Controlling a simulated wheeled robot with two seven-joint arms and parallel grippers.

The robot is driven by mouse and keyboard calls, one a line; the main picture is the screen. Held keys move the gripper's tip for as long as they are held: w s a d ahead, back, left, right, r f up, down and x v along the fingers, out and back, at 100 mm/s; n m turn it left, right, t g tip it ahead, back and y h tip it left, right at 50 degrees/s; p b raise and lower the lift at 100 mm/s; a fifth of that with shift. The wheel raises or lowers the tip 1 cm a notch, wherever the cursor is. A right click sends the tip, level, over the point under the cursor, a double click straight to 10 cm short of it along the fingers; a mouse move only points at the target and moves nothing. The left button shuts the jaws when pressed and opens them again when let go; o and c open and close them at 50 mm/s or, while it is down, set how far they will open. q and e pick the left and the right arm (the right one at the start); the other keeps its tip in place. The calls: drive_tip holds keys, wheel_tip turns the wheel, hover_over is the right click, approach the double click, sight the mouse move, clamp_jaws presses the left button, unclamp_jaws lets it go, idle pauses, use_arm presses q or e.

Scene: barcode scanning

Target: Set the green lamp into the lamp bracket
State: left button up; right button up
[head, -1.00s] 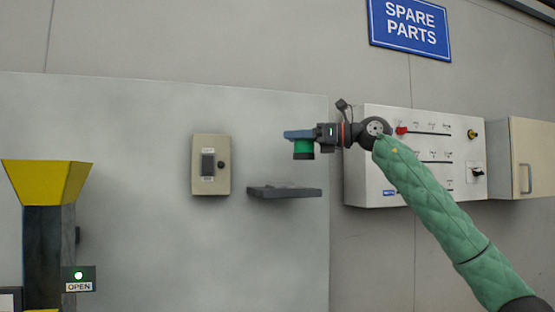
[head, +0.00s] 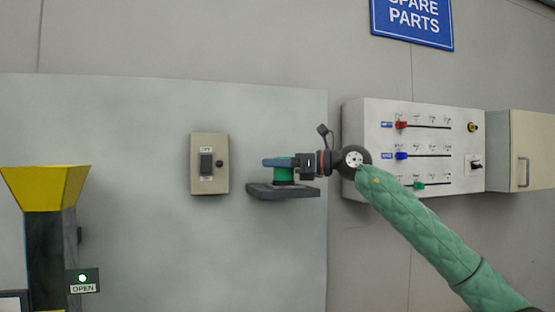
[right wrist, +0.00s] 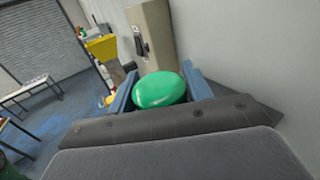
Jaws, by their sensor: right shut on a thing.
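The green lamp (head: 284,176) is between the blue fingers of my right gripper (head: 280,162), which is shut on it. In the right wrist view the lamp (right wrist: 160,90) shows as a shiny green dome with a blue finger on each side. The dark lamp bracket (head: 284,192) is a shelf on the grey wall panel. The lamp is upright, directly over the bracket, its lower end at or very near the bracket's top. I cannot tell whether it touches or is seated. My left gripper is not in view.
A beige switch box (head: 209,164) is on the panel just left of the bracket. A white control panel (head: 430,140) with coloured sliders is to the right, beside a cabinet (head: 520,150). A yellow hopper (head: 46,186) stands at the far left.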

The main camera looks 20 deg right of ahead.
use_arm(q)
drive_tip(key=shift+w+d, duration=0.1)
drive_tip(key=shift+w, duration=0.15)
use_arm(e)
drive_tip(key=shift+f, duration=0.15)
drive_tip(key=o, duration=1)
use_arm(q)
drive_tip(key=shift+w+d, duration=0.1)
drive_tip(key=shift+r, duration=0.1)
